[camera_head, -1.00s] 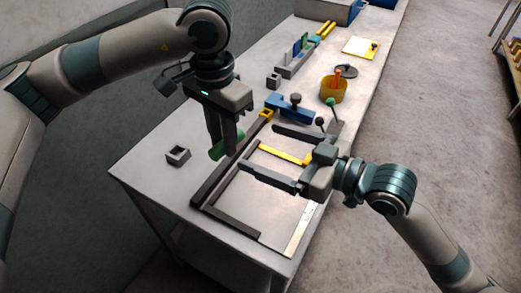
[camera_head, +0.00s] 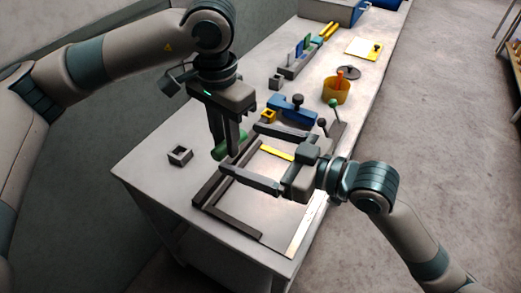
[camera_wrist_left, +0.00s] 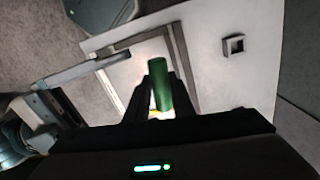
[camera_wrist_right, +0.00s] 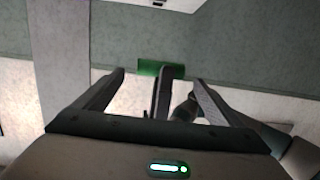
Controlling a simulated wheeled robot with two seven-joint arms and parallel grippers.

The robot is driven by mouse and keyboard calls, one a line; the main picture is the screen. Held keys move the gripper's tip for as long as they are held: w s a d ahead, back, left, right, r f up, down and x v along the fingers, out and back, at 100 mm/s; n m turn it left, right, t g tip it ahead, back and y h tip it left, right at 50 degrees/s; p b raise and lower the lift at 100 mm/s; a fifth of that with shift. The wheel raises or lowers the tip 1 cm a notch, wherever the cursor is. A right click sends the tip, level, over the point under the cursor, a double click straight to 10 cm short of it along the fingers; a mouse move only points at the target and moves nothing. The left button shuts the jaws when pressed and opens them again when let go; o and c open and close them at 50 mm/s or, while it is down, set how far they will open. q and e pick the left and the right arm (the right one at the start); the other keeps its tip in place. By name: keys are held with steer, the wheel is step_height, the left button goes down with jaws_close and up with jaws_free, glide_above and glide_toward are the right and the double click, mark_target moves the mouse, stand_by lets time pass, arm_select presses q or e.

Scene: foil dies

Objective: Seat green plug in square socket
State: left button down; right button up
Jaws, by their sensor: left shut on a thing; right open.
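The green plug (camera_head: 219,150) is a cylinder held crosswise in my left gripper (camera_head: 226,156), above the table. It also shows between the left fingers in the left wrist view (camera_wrist_left: 160,85). My right gripper (camera_head: 240,149) is open, its fingers extending left toward the plug. In the right wrist view the plug (camera_wrist_right: 149,68) lies ahead, in line with the gap between the open right fingers (camera_wrist_right: 158,75). One left finger covers part of it there. A grey block with a square hole (camera_head: 180,162) sits apart at the table's left; it also shows in the left wrist view (camera_wrist_left: 234,52).
A dark L-shaped frame (camera_head: 237,224) lies on the table below the grippers. A yellow block with a hole (camera_head: 268,117), a blue fixture (camera_head: 290,109) and an orange cup (camera_head: 336,93) stand beyond. The table around the grey block is clear.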

mark_target(224, 141)
steer(key=x, duration=0.9)
steer(key=shift+w+a, duration=0.15)
steer(key=shift+a, duration=0.05)
steer(key=shift+c, duration=0.3)
steer(key=c, duration=1)
arm_select(q)
steer(key=c, duration=1.4)
jaws_free()
steer(key=shift+c, duration=0.2)
arm_select(e)
steer(key=shift+c, duration=0.3)
arm_select(q)
step_height(224, 141, up, 12)
